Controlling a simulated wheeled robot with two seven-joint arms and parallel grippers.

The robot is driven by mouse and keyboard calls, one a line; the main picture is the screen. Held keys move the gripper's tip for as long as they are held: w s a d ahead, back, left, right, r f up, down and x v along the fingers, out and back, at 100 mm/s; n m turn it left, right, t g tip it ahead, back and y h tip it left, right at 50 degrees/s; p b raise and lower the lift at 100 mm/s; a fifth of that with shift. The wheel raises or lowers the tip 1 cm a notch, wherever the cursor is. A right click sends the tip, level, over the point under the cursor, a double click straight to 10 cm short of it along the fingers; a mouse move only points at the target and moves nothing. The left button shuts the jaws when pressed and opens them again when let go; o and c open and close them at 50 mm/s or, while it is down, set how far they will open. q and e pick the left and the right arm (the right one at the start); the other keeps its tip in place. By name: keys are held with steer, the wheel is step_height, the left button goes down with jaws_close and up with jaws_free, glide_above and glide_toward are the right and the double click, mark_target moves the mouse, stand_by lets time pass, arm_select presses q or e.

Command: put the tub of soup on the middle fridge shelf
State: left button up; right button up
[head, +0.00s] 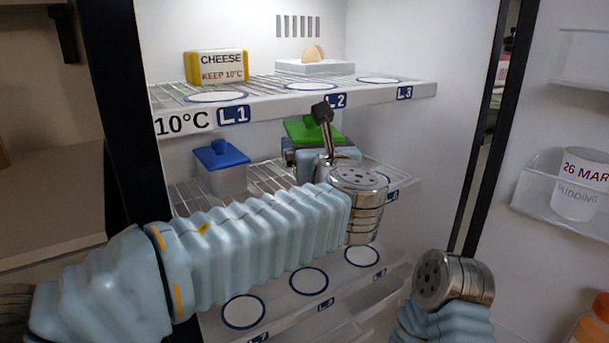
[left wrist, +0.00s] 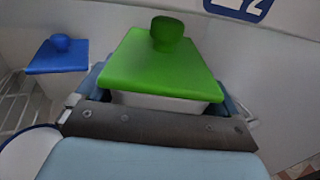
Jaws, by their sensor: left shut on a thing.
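A tub with a green lid (head: 306,130) is in my left gripper (head: 322,158), over the middle fridge shelf (head: 262,178). I see no writing that says it is soup. The gripper is shut on it. In the left wrist view the green lid (left wrist: 160,65) looks level, with a pale tub body under its front edge. My arm hides much of the tub and shelf in the head view, and I cannot tell whether the tub touches the shelf. My right gripper is not in view.
A blue-lidded tub (head: 222,167) stands left on the middle shelf. The top shelf (head: 262,112) above holds a yellow cheese box (head: 216,67) and a white dish (head: 314,66). The lower shelf (head: 276,296) shows empty rings. A pudding tub (head: 580,185) stands in the open door.

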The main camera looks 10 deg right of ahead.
arm_select(q)
steer(key=w, duration=0.1)
steer(key=w+a, duration=0.1)
steer(key=w, duration=0.1)
steer(key=shift+a, duration=0.1)
steer(key=shift+s+f, duration=0.1)
steer(key=shift+f, duration=0.4)
steer(key=shift+f+b, duration=0.9)
steer(key=shift+f, duration=2.05)
